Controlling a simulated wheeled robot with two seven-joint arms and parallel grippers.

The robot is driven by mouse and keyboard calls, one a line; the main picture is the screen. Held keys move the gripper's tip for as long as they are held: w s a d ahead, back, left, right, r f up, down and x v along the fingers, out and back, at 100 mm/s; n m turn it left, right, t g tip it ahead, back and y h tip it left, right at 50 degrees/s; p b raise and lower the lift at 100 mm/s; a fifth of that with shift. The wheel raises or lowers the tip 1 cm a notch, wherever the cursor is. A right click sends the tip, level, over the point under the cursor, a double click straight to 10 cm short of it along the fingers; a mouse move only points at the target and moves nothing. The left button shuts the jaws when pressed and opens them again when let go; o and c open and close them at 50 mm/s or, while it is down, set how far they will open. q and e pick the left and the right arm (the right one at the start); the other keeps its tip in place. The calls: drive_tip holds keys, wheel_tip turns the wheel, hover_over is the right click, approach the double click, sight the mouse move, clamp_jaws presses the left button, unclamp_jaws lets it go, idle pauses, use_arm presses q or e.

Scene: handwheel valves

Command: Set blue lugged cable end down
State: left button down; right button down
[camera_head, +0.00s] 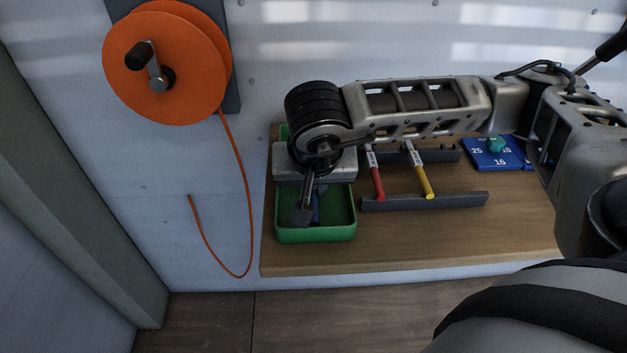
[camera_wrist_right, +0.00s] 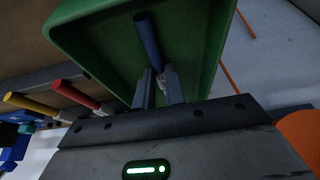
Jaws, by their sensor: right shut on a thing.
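The blue lugged cable end (camera_wrist_right: 148,40) is a short blue rod with a pale metallic end. My right gripper (camera_wrist_right: 158,90) is shut on that pale end, and the blue part points away from the jaws. In the head view my right gripper (camera_head: 303,212) reaches down over the green tray (camera_head: 315,236), and a bit of the blue cable end (camera_head: 316,208) shows beside the fingers. The tray's inside also fills much of the wrist view (camera_wrist_right: 90,38). I cannot tell whether the cable end touches the tray floor. My left gripper is not in view.
Red (camera_head: 376,178) and yellow (camera_head: 421,176) cable ends lie across a dark rack (camera_head: 425,201) right of the tray. A blue numbered block (camera_head: 485,161) sits farther right. An orange reel (camera_head: 190,60) with hanging cable is on the wall. The wooden shelf's (camera_head: 400,240) front is clear.

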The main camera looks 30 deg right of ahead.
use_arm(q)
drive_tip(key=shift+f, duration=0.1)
use_arm(e)
drive_tip(key=shift+f, duration=0.15)
drive_tip(key=c, duration=1.9)
unclamp_jaws()
drive_tip(key=shift+b, duration=0.35)
drive_tip(key=o, duration=0.4)
drive_tip(key=shift+o, duration=0.2)
drive_tip(key=shift+p, duration=0.3)
drive_tip(key=v, duration=1.2)
drive_tip(key=shift+r, duration=0.25)
